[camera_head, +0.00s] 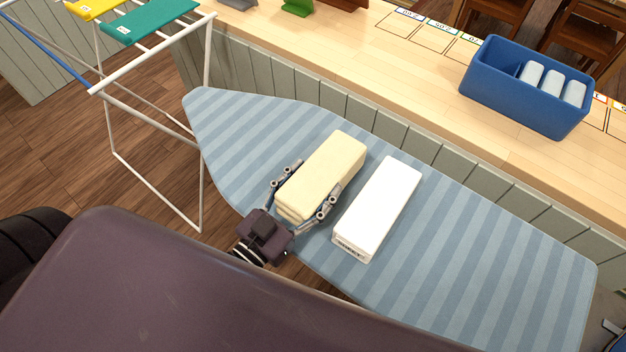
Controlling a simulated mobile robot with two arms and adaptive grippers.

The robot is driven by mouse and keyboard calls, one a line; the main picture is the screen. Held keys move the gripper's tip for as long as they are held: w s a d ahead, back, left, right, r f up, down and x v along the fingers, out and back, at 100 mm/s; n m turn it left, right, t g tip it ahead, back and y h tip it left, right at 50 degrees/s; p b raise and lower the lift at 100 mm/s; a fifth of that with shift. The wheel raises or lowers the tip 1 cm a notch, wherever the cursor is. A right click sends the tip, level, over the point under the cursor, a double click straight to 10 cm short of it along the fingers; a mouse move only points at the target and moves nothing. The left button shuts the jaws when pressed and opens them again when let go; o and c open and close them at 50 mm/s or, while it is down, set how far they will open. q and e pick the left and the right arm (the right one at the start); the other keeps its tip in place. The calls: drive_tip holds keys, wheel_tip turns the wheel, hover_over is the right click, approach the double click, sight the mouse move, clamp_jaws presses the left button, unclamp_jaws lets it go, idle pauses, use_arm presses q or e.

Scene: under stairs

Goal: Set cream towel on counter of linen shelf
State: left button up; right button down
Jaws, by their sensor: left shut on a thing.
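The cream towel (326,172) is a folded, long block on the striped blue ironing board (480,262). My left gripper (306,192) has a finger on each long side of the towel's near end and is shut on it. I cannot tell whether the towel is lifted off the board. A long wooden counter (420,85) runs behind the board; I cannot tell if it belongs to the linen shelf. My right gripper is not in view.
A white folded item with a label (380,207) lies just right of the towel. A blue bin (526,86) with white rolls stands on the counter, near marked rectangles. A white drying rack (150,95) with yellow and green cloths stands at left.

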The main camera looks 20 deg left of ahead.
use_arm(q)
drive_tip(key=shift+f, duration=0.15)
drive_tip(key=o, duration=1.8)
drive_tip(key=shift+c, duration=0.2)
drive_tip(key=o, duration=0.4)
drive_tip(key=shift+c, duration=0.2)
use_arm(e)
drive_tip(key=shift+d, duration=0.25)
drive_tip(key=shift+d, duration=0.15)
use_arm(q)
drive_tip(key=shift+s, duration=0.1)
